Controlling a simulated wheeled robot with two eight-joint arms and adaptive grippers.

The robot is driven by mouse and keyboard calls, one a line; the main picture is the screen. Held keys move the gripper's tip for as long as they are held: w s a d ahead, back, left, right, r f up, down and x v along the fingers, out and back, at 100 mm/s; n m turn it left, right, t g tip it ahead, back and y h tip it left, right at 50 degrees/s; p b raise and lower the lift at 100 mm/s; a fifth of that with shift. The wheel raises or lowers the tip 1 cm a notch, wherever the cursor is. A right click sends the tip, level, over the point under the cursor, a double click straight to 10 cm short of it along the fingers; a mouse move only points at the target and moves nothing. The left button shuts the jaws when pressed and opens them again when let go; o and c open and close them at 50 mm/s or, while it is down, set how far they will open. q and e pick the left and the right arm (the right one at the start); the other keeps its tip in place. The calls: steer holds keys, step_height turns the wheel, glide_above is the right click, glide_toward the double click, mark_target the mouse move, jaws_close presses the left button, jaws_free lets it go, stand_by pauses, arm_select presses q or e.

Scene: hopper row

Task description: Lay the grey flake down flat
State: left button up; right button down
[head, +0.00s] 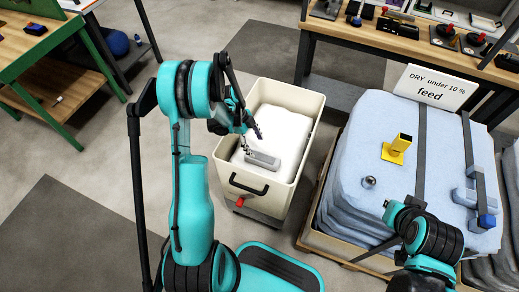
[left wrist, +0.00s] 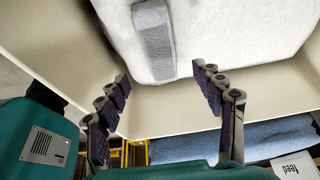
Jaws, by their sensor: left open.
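The grey flake (head: 262,160) is a small oblong block. It rests on the white fill (head: 287,128) inside the cream bin (head: 226,173), near the bin's handle side. In the left wrist view the flake (left wrist: 155,42) shows as a ribbed grey strip on the white fill. I cannot tell whether it lies on its broad face or on an edge. My left gripper (head: 252,140) is above the bin, just over the flake. In the left wrist view its fingers (left wrist: 163,75) are spread wide with nothing between them.
A stack of pale blue bales (head: 350,150) with straps, a yellow bracket (head: 398,148) and a feed sign (head: 436,88) stands right of the bin. A workbench (head: 390,42) is behind and a green-framed bench (head: 30,45) at far left. Open floor lies left of the bin.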

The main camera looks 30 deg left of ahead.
arm_select(q)
steer(key=s+d+r+n+t+y, duration=0.1)
steer(key=s+d+r+n, duration=0.15)
steer(key=r, duration=0.35)
steer(key=s+d+r+n+t+y, duration=0.1)
steer(key=r+n, duration=0.2)
steer(key=r, duration=0.4)
steer(key=s+d+r+n+t+y, duration=0.1)
steer(key=d+r+n, duration=0.15)
steer(key=r, duration=0.35)
steer(key=s+d+r+n+t, duration=0.2)
steer(key=s+r+n, duration=0.1)
steer(key=s+n, duration=0.1)
steer(key=s+d+r+n+t+y, duration=0.1)
steer(key=s+d+r+n+t, duration=0.1)
steer(key=s+n, duration=0.3)
steer(key=shift+s+d+r+y+p, duration=0.3)
steer(key=shift+s+r, duration=0.2)
steer(key=shift+s, duration=0.7)
